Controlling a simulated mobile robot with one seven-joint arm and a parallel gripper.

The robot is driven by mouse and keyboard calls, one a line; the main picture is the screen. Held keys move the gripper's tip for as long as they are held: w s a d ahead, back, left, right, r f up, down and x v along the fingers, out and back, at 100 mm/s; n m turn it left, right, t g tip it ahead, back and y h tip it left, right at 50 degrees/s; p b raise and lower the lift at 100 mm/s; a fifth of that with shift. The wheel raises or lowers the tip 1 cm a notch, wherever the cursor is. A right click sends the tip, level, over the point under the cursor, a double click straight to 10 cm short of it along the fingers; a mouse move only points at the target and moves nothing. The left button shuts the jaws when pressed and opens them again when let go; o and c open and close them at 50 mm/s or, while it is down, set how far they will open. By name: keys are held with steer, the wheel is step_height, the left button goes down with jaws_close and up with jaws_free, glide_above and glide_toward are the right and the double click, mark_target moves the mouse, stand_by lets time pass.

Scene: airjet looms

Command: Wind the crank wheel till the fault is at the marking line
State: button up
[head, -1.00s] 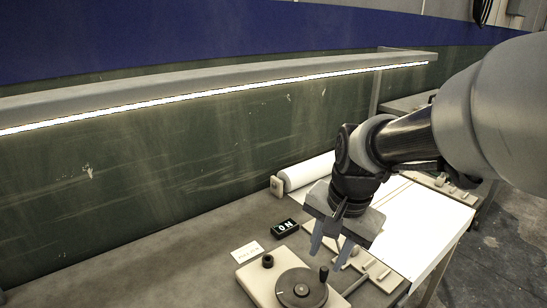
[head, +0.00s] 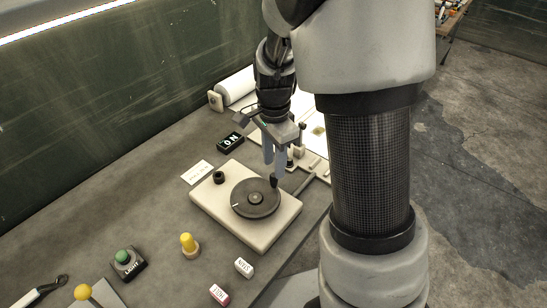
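The crank wheel (head: 249,208) is a dark disc on a pale raised base (head: 218,213), with a small white mark on its left side. Its short upright dark handle (head: 274,183) stands at the disc's upper right edge. My gripper (head: 274,170) points down over the handle with its two grey fingers apart. The fingertips are at or just above the handle top; I cannot tell whether they touch it. White cloth (head: 299,97) lies behind my gripper, partly hidden by my arm. It bears a small yellowish patch (head: 318,131). I cannot make out a marking line.
A cloth roll (head: 236,86) is behind.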

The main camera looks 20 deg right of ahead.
step_height(320, 180, down, 5)
steer(key=b, duration=0.3)
steer(key=shift+r, duration=0.2)
steer(key=c, duration=0.9)
steer(key=shift+o, duration=0.2)
